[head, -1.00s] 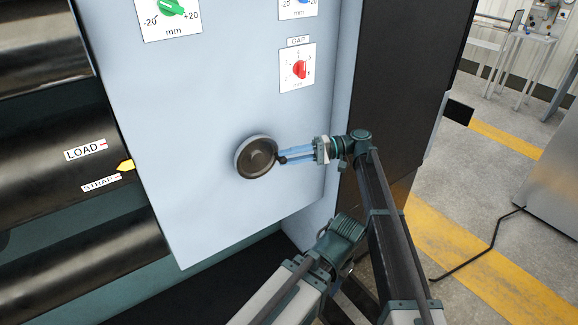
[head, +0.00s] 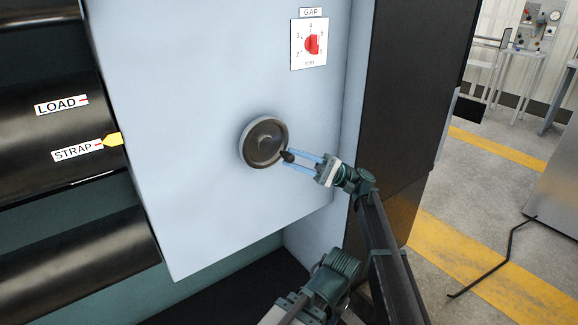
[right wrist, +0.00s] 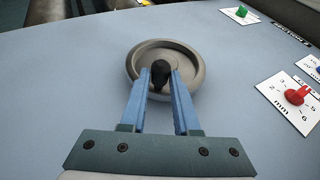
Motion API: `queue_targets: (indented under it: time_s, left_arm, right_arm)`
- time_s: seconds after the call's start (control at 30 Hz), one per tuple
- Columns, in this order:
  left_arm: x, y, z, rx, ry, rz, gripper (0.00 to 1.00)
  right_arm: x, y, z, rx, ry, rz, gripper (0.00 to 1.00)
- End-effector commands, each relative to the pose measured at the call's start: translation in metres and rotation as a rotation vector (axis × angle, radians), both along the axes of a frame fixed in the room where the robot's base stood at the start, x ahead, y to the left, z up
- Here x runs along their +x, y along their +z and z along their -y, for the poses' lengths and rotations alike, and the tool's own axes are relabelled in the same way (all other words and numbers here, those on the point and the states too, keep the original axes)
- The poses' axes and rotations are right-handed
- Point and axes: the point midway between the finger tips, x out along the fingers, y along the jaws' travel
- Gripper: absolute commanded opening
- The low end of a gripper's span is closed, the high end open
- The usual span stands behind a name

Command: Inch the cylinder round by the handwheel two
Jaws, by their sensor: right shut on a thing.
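The dark round handwheel (head: 263,142) sits on the pale blue side panel; it also shows in the right wrist view (right wrist: 139,60). Its black handle knob (head: 287,156) is at the wheel's lower right in the head view. My right gripper (head: 290,160) is shut on this knob, a blue finger on each side in the right wrist view (right wrist: 160,88). The dark cylinder (head: 40,135) at the left carries a LOAD label (head: 61,105) and a STRAP label (head: 77,151). The yellow pointer (head: 113,140) is about level with the STRAP mark.
A GAP dial with a red knob (head: 311,44) is on the panel above the wheel. The right wrist view also shows a green knob (right wrist: 241,11). A black cable (head: 508,255) lies on the floor at the right. The panel around the wheel is clear.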

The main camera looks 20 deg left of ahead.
Motion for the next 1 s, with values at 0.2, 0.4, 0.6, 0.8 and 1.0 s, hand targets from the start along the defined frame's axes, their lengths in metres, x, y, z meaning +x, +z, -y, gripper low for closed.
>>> queue_targets:
  time_s: [0.2, 0.4, 0.6, 0.8, 1.0]
  left_arm:
    - [0.0000, -0.0157, 0.0001, 0.000, 0.000, 0.000, 0.50]
    - [0.0000, -0.0179, 0.0001, 0.000, 0.000, 0.000, 0.50]
    - [0.0000, -0.0175, 0.0002, 0.000, 0.000, 0.000, 0.50]
    - [0.0001, -0.0175, 0.0001, 0.000, 0.000, 0.000, 0.50]
    - [0.0000, -0.0175, 0.0002, 0.000, 0.000, 0.000, 0.50]
  right_arm:
    - [-0.0029, -0.0063, -0.0023, 0.031, 0.001, -0.045, 0.00]
    - [-0.0033, -0.0055, -0.0026, 0.042, 0.003, -0.059, 0.00]
    - [-0.0033, -0.0049, -0.0026, 0.042, 0.003, -0.061, 0.00]
    - [-0.0032, -0.0049, -0.0025, 0.043, 0.003, -0.060, 0.39]
    - [-0.0031, -0.0048, -0.0023, 0.043, 0.003, -0.060, 0.59]
